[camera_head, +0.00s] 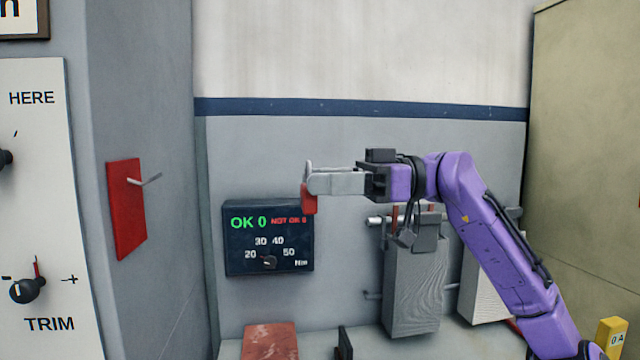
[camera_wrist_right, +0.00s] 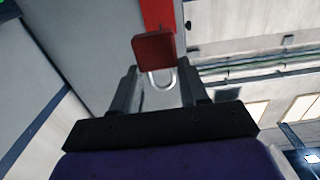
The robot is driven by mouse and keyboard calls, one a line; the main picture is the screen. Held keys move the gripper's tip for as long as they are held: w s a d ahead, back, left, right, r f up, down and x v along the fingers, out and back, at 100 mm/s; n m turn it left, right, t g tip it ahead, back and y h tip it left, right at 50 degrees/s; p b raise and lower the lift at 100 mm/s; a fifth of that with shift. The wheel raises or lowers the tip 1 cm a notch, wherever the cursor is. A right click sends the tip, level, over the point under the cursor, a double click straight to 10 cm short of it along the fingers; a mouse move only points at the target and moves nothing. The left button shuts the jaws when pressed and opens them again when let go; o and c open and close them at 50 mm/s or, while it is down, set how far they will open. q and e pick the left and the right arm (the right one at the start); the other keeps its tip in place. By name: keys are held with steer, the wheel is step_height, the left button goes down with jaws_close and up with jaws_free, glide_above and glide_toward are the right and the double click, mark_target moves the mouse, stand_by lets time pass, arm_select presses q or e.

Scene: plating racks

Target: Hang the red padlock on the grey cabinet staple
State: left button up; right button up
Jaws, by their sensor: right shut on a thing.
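My right gripper (camera_head: 314,181) is shut on the red padlock (camera_head: 309,200), whose body hangs below the fingertips. In the right wrist view the padlock's red body (camera_wrist_right: 153,48) lies beyond the fingertips, and its pale U-shaped shackle (camera_wrist_right: 163,80) is between the two fingers. On the grey cabinet (camera_head: 150,60) at left is a red plate (camera_head: 127,220) with a thin metal staple (camera_head: 148,180) sticking out to the right. The padlock is well right of the staple and apart from it. My left gripper is not in view.
Grey boxes (camera_head: 412,290) are at the rail, under my right arm. A red block (camera_head: 269,342) stands on the ledge. Open air lies between padlock and cabinet.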

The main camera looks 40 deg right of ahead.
steer(key=shift+b+v, duration=0.4)
steer(key=shift+v, duration=1.6)
